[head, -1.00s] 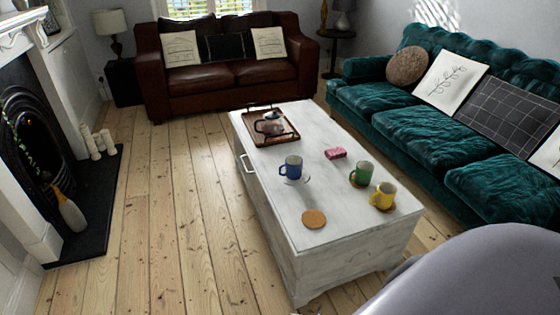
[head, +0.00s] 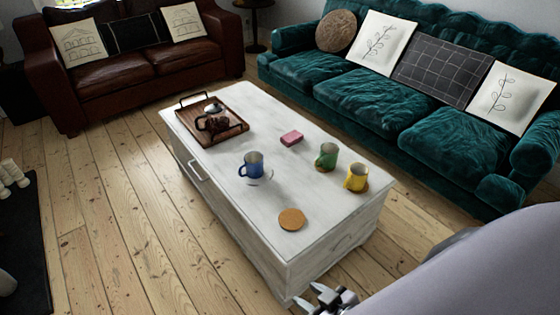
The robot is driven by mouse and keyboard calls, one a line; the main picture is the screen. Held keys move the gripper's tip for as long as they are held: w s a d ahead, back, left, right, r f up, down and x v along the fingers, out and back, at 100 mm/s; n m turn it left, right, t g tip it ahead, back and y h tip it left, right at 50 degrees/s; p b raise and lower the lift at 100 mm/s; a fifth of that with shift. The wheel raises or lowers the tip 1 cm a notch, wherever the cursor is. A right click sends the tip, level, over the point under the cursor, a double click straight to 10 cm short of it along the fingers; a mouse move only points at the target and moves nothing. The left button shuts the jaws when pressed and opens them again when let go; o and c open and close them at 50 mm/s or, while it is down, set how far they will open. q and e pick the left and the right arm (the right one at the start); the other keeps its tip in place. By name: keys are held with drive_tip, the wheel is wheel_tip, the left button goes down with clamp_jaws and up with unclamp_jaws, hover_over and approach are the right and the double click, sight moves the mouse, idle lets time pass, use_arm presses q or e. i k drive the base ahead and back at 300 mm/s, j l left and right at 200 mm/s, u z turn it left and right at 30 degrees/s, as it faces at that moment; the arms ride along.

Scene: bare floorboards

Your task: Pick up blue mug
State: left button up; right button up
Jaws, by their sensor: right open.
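The blue mug (head: 253,164) stands upright on a small white saucer (head: 266,177) near the middle of the white coffee table (head: 225,178). Its handle points left. A green mug (head: 327,155) and a yellow mug (head: 356,177) stand to its right on round coasters. My right gripper (head: 318,297) shows at the bottom edge, in front of the table's near corner. It is open and empty, well apart from the blue mug. My right arm fills the lower right corner. My left gripper is not in view.
A wooden tray (head: 236,127) with a glass teapot (head: 213,120) sits at the table's far end. A pink item (head: 291,138) and an empty round coaster (head: 292,219) lie on the table. A teal sofa (head: 380,105) stands behind. Floorboards (head: 110,220) at left are clear.

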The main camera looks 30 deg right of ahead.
sight(254, 160)
drive_tip(key=i+j+z, duration=0.15)
drive_tip(key=z, duration=0.35)
drive_tip(key=i+j+z, duration=0.25)
drive_tip(key=z, duration=0.25)
drive_tip(key=i+j+z, duration=0.2)
drive_tip(key=z, duration=0.15)
drive_tip(key=i+j+z, duration=0.3)
drive_tip(key=j+z, duration=0.35)
drive_tip(key=i+l, duration=0.05)
